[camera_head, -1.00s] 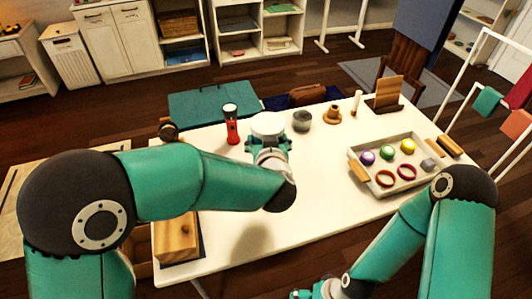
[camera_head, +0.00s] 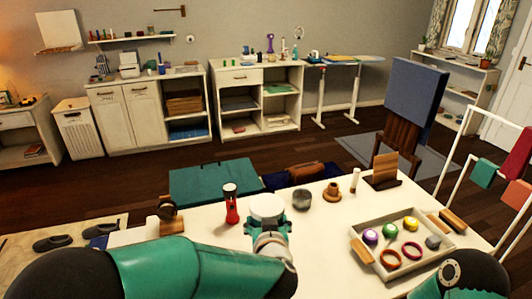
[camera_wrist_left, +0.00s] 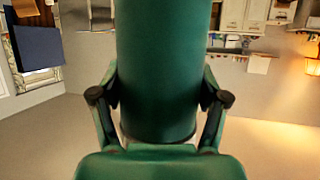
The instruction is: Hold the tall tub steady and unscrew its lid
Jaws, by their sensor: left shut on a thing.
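The tall tub is a dark green cylinder (camera_wrist_left: 158,65) filling the middle of the left wrist view. In the head view its round white lid (camera_head: 267,206) shows on top, level and in place, near the far edge of the table. My left gripper (camera_wrist_left: 160,98) is shut on the tub, with one finger on each side of its body. In the head view the gripper and wrist hide most of the tub's body. My right gripper is out of view; only part of that arm shows at the lower right.
On the white table (camera_head: 325,240), a red and black flashlight (camera_head: 231,205) stands close left of the tub. A grey pot (camera_head: 302,200) stands close right. Bare tabletop lies between tub and tray.

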